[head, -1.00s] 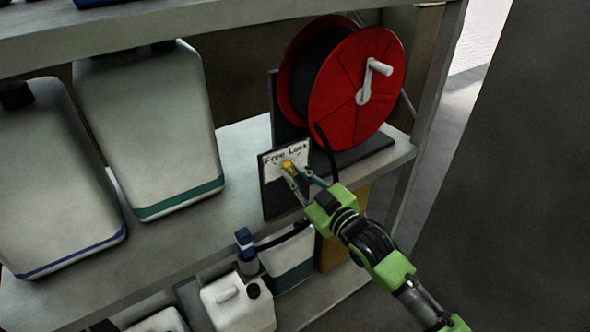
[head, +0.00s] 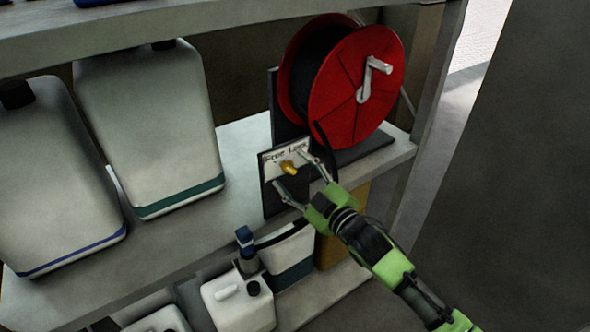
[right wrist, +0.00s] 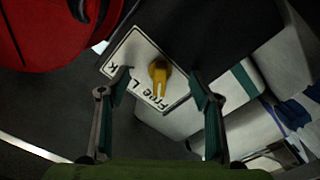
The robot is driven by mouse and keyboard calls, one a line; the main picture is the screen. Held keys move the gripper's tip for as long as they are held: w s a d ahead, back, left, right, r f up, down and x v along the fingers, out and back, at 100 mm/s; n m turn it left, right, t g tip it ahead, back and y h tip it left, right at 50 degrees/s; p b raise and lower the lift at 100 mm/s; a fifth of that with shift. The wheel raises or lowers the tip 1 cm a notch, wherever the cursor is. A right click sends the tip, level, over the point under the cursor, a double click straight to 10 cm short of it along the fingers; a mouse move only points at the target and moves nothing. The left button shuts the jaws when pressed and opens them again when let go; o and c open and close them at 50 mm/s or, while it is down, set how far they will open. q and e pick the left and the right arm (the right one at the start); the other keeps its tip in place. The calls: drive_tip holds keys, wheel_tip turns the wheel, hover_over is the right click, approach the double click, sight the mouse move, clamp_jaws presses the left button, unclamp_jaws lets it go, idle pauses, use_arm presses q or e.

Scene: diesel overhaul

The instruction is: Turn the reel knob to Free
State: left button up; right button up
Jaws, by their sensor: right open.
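The yellow reel knob (head: 289,168) sits on a white label plate (head: 272,170) marked Free and Lock, in front of the red hose reel (head: 345,95). In the right wrist view the knob (right wrist: 158,72) has its narrow end toward the word Free; part of the word Lock is hidden by a finger. My right gripper (head: 290,169) is open, with one finger on each side of the knob. In the right wrist view gaps show between the fingers and the knob. My left gripper is not in view.
Two large pale jugs (head: 150,125) stand on the shelf left of the plate. A white canister (head: 238,305) and other containers stand on the shelf below. The shelf between jugs and plate is clear. A dark upright surface (head: 510,220) fills the right side.

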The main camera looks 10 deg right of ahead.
drive_tip(key=shift+s+d, duration=0.1)
drive_tip(key=shift+s, duration=0.25)
drive_tip(key=p+v, duration=0.2)
drive_tip(key=v, duration=0.4)
drive_tip(key=shift+s, duration=0.1)
